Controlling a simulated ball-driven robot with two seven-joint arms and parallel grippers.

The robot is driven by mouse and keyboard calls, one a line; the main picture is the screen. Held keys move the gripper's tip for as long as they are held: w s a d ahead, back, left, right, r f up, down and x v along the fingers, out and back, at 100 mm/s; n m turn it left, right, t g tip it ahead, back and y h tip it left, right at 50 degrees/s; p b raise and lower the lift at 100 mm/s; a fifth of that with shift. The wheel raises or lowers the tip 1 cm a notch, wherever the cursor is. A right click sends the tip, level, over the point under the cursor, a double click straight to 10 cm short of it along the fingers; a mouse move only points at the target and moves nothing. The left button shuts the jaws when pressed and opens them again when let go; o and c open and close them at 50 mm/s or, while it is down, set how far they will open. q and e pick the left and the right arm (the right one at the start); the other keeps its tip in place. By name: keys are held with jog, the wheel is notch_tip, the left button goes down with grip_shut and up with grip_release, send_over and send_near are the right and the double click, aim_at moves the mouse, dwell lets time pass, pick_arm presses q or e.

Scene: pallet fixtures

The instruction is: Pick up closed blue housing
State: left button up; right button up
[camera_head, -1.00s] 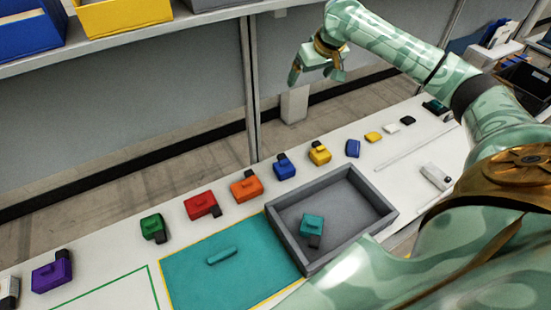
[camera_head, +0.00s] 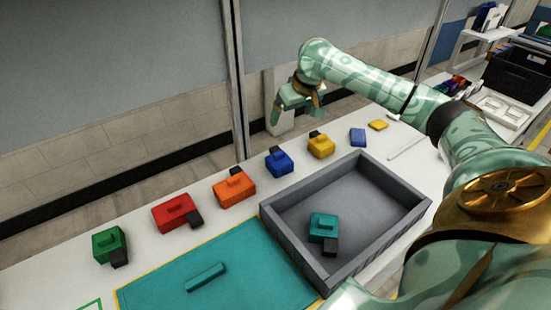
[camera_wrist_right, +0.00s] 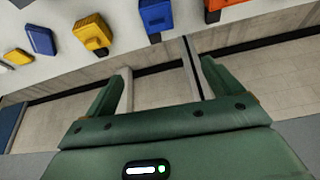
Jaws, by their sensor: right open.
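The blue housing (camera_head: 279,162) sits on the white table in the row of coloured housings, between the orange and yellow ones, with a black piece at its back edge. It also shows at the top of the right wrist view (camera_wrist_right: 156,14), its black piece pointing toward the gripper. My right gripper (camera_head: 292,104) is in the air beyond the back edge of the table, above and behind the blue housing. Its fingers (camera_wrist_right: 163,85) are apart with nothing between them. My left gripper is not in view.
An orange housing (camera_head: 234,188) and a yellow housing (camera_head: 321,146) flank the blue one. A flat blue piece (camera_head: 357,137) lies farther right. A grey tray (camera_head: 388,176) holding a teal housing (camera_head: 323,226) stands in front, beside a teal mat (camera_head: 240,274).

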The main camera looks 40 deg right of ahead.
jog(key=b, duration=0.4)
send_near(279, 154)
jog(key=b+x, duration=0.4)
jog(key=x, duration=0.2)
jog(key=shift+d+f+b, duration=0.1)
jog(key=shift+f+b, duration=0.2)
jog(key=shift+f, duration=0.1)
jog(key=b+x, duration=0.3)
jog(key=x, duration=0.2)
jog(key=shift+s, duration=0.1)
jog(key=shift+f+b, duration=0.25)
jog(key=shift+b, duration=0.15)
jog(key=shift+r, duration=0.2)
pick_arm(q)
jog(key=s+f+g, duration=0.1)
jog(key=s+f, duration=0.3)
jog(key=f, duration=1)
pick_arm(e)
jog(key=c, duration=1.2)
